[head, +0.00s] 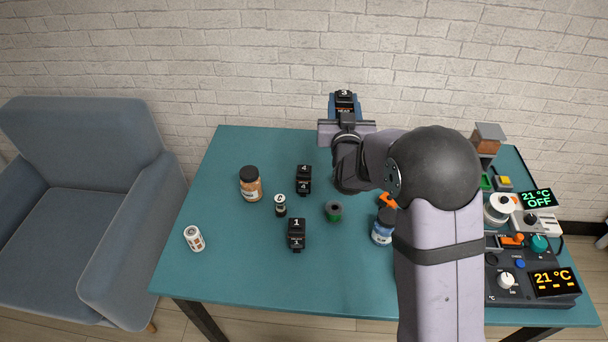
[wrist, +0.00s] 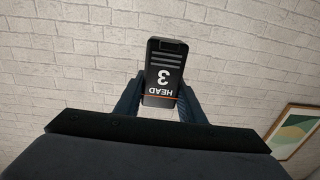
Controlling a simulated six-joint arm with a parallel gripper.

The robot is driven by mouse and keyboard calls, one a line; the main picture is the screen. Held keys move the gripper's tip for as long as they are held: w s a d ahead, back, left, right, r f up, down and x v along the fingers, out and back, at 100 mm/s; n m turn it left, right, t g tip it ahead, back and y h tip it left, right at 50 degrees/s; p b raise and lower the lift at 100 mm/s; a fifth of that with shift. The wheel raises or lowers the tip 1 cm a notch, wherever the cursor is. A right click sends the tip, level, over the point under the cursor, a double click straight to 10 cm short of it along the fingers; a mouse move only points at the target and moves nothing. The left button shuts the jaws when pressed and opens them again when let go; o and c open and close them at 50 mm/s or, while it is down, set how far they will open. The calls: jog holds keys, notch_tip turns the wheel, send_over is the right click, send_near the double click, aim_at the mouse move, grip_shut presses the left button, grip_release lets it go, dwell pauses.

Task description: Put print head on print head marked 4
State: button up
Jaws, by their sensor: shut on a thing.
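My gripper (head: 344,108) is shut on a black print head marked 3 (head: 344,97), raised above the back edge of the table. In the wrist view, the held print head (wrist: 164,72) sits between the two fingers, its label "HEAD 3" upside down, with the brick wall behind it. The print head marked 4 (head: 304,180) stands on the table, left of my arm. The print head marked 1 (head: 297,234) stands nearer the front. Both are black with white numbers. No print head is seen on top of the one marked 4.
Devices with displays (head: 554,282) crowd the right side. The front left is clear.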

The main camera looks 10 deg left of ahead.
jog(key=a+f+n+g+y, duration=0.1)
jog(key=a+f+n+y, duration=0.3)
jog(key=a+f+y, duration=0.45)
jog(key=h+p, duration=0.2)
jog(key=h, duration=0.1)
send_over(303, 171)
jog(key=shift+w+f, duration=0.15)
jog(key=shift+f, duration=4.6)
jog(key=shift+f, duration=0.2)
jog(key=o, duration=1.2)
jog(key=shift+r, duration=0.1)
